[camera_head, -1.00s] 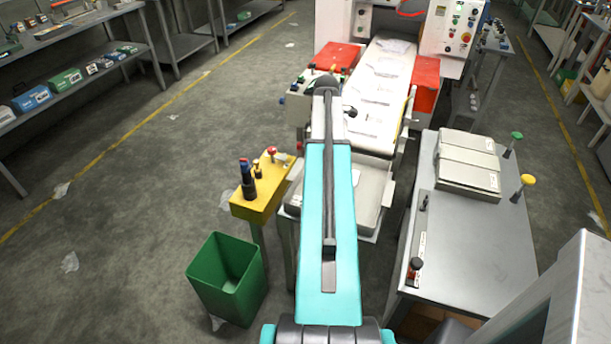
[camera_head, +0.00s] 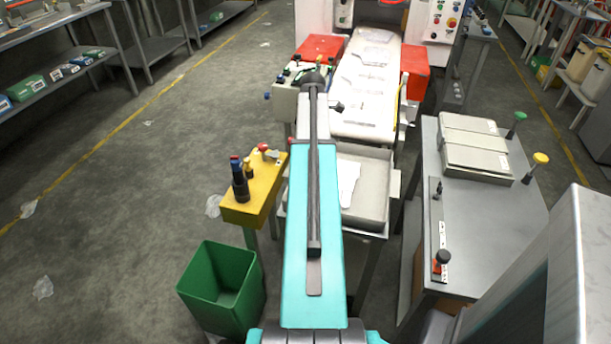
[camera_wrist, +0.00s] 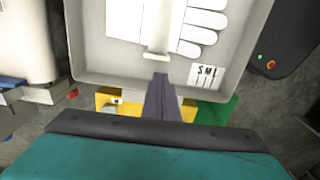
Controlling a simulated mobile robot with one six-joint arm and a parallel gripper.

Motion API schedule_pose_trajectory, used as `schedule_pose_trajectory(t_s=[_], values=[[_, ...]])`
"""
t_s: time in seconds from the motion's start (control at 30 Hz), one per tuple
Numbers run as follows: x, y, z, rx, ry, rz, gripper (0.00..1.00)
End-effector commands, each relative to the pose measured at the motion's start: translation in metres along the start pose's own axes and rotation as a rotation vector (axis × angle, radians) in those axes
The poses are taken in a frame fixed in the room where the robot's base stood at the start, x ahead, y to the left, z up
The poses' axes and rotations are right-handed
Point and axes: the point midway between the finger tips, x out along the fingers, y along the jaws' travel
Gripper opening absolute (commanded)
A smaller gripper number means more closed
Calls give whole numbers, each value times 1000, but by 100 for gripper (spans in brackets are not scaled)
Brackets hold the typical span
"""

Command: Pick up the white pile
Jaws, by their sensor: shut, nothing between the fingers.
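A white pile (camera_wrist: 190,25) of flat glove shapes with long fingers lies in a pale grey tray (camera_wrist: 90,60) in the wrist view. Part of it runs out of the top of that picture. In the head view the white pile (camera_head: 348,182) shows in the tray (camera_head: 376,212), partly hidden by my arm. My gripper (camera_wrist: 161,78) is shut and empty. In the wrist view its tips overlap the tray's lower wall, below the pile and apart from it in the picture. My arm hides the gripper in the head view.
A yellow box (camera_head: 252,200) with knobs and a green bin (camera_head: 222,290) stand left of the tray. A white conveyor (camera_head: 368,85) with red blocks lies behind it. A grey metal table (camera_head: 480,240) with a pale case (camera_head: 475,148) stands right. The left floor is mostly open.

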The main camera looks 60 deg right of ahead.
Motion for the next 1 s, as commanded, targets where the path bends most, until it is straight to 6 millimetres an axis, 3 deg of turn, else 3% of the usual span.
schedule_pose_trajectory(t_s=[0.57, 1.0], values=[[7, -2, -4, -5, 0, -1, 0], [52, -2, -4, -6, 0, -2, 0]])
